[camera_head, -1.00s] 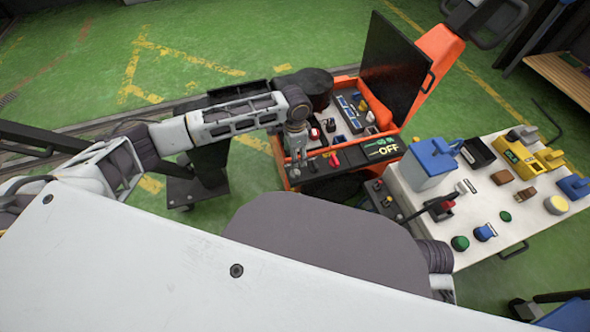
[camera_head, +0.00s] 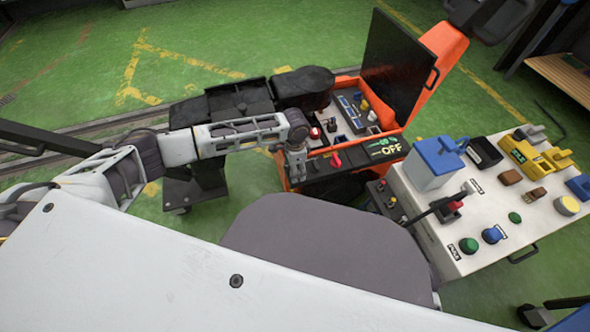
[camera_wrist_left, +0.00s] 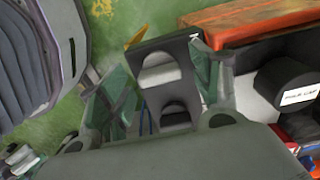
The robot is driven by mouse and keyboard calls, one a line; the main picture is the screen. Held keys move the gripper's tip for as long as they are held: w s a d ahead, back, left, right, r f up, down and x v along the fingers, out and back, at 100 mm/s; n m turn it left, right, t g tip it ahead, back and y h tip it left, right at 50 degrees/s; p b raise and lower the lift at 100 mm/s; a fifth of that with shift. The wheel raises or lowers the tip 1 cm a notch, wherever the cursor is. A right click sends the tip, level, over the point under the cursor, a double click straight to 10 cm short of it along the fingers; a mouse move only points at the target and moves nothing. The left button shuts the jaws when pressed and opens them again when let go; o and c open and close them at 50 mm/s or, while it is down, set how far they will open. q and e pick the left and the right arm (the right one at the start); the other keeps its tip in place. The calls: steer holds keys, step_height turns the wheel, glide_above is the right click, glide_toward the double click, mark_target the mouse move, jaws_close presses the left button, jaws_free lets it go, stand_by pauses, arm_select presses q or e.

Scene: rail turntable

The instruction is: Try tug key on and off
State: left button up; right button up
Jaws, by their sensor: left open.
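The orange tug (camera_head: 427,87) stands with its black lid (camera_head: 398,62) raised. A dark front panel carries a red key-like switch (camera_head: 336,160) beside a green and yellow ON/OFF label (camera_head: 385,148). I cannot tell if it is turned on or off. My left gripper (camera_head: 297,172) points down at the panel's left end, left of the red switch. In the left wrist view the gripper (camera_wrist_left: 160,85) has its fingers spread and nothing held. Between and beyond them is a dark plate (camera_wrist_left: 165,62) with two grey rounded shapes. My right gripper is out of view.
A black capped cylinder (camera_wrist_left: 283,82) sits right of the fingers in the left wrist view. Dark boxes (camera_head: 240,98) stand behind my left arm. Green floor is open at the back.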

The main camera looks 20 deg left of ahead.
arm_select(q)
steer(key=shift+f, duration=0.1)
steer(key=c, duration=1)
